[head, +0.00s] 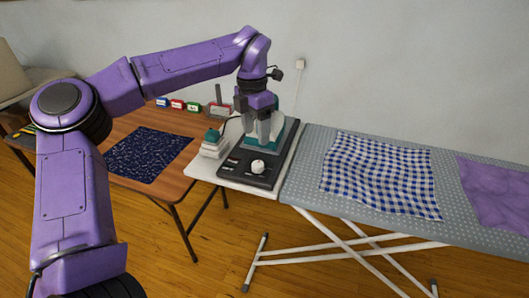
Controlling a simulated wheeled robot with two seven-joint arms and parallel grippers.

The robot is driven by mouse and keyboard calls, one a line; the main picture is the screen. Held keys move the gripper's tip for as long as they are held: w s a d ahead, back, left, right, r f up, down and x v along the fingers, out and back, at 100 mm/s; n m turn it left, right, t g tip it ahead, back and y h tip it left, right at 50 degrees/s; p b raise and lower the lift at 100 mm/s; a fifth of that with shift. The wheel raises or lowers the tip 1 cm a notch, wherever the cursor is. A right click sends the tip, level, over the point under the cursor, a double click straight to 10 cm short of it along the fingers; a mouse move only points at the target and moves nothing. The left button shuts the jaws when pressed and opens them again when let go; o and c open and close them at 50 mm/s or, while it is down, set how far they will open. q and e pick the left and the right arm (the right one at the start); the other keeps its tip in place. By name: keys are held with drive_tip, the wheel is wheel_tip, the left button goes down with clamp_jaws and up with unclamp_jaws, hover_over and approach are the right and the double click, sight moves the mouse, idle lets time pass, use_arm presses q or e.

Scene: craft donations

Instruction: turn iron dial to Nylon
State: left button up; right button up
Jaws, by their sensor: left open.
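A white round dial (257,167) sits on the dark panel (236,167) at the front of the iron's station. Its setting marks are too small to read. A teal and white iron part (287,136) shows behind my gripper, partly hidden by it. My left gripper (264,138) is open and points down above the station, behind and above the dial, apart from it. I cannot tell how high it is over the iron. My right gripper is out of view.
An ironing board (300,182) with a blue checked cloth (380,173) and purple cloth (495,190) stands right. A brown table (120,122) bears a dark blue cloth (150,153).

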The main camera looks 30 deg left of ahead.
sight(257, 164)
use_arm(q)
drive_tip(key=f, duration=0.9)
drive_tip(key=shift+s+d+f, duration=0.15)
drive_tip(key=shift+s+d, duration=0.1)
drive_tip(key=shift+s, duration=0.05)
drive_tip(key=shift+s+f, duration=0.15)
drive_tip(key=shift+f, duration=0.05)
drive_tip(key=c, duration=1)
